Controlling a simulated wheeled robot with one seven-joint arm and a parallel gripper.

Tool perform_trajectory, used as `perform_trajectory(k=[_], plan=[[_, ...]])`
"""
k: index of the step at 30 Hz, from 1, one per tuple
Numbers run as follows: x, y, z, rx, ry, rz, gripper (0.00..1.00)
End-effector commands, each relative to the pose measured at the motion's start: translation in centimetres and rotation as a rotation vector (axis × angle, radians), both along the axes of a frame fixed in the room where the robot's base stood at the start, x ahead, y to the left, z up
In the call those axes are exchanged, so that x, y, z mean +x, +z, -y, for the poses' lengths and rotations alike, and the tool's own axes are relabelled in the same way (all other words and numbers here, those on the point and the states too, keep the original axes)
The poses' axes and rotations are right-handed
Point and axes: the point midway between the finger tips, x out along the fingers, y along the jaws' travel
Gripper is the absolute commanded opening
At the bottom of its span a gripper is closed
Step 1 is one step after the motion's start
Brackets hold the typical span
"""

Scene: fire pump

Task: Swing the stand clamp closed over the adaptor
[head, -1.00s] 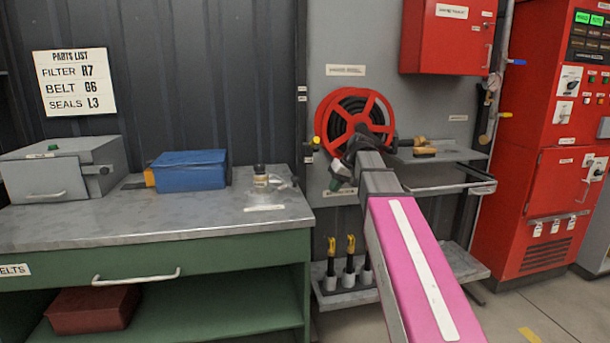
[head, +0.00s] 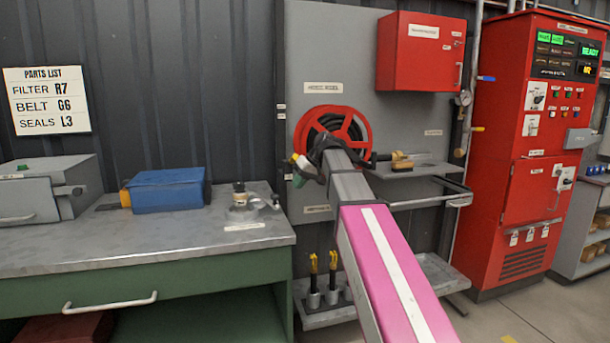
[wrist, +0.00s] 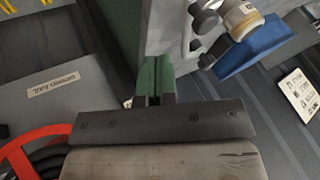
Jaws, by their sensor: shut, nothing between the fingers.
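The adaptor (head: 239,190) stands on the grey bench top in the head view, small, pale brass with a dark cap. It shows larger as a beige cylinder at the top of the wrist view (wrist: 240,17). Grey clamp parts (wrist: 204,20) with a rounded knob sit beside it; in the head view the clamp (head: 262,202) is a small grey shape to its right. I cannot tell how far the clamp is swung. My gripper (wrist: 154,78) has green fingers together and empty, apart from both. In the head view my gripper (head: 298,181) is right of the bench's right end.
A blue box (head: 167,190) and a grey case (head: 45,190) stand left on the bench (head: 150,243). Behind my arm are a red hose reel (head: 318,125) and a shelf (head: 425,168) with a rail. A red control cabinet (head: 525,150) stands right.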

Motion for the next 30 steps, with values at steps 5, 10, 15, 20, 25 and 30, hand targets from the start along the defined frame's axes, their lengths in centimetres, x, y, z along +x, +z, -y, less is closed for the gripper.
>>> perform_trajectory(k=[5, 10, 15, 20, 25, 30], plan=[[0.1, -2.3, -2.0, 0.000, 0.001, 0.001, 0.00], [-0.8, -2.5, -4.0, 0.000, 0.001, 0.001, 0.00], [-1.1, -2.6, -4.9, 0.001, 0.000, 0.001, 0.00], [-1.1, -2.6, -5.0, 0.001, -0.001, 0.000, 0.00], [-1.1, -2.6, -5.0, 0.001, -0.001, 0.000, 0.00], [-2.1, -2.7, -5.6, -0.001, -0.037, 0.001, 0.00]])
